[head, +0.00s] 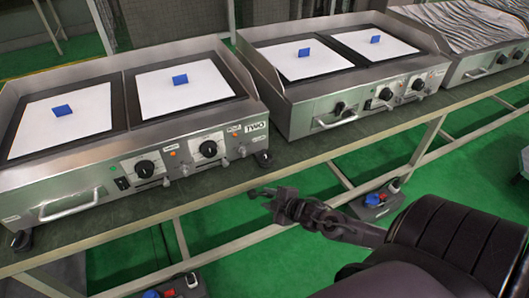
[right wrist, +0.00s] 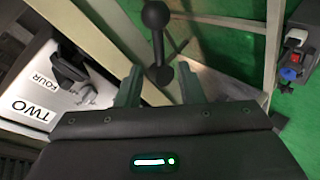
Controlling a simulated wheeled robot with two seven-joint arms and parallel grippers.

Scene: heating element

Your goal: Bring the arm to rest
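My right arm (head: 335,222) reaches in from the right of the head view. Its gripper (head: 262,192) is in front of the bench edge, below the gap between two heating units. In the right wrist view the fingers of the right gripper (right wrist: 160,88) stand apart. A black ball-topped stem (right wrist: 156,38) shows beyond and between them; I cannot tell whether it touches them. The heating unit labelled TWO (head: 200,152) has knobs on its front. My left gripper is not in view.
A second heating unit (head: 345,112) and a third one (head: 490,67) stand to the right on the bench (head: 225,190). Blue blocks (head: 180,79) lie on white sheets on the plates. Below are a green floor and a box with a red switch (head: 373,200).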

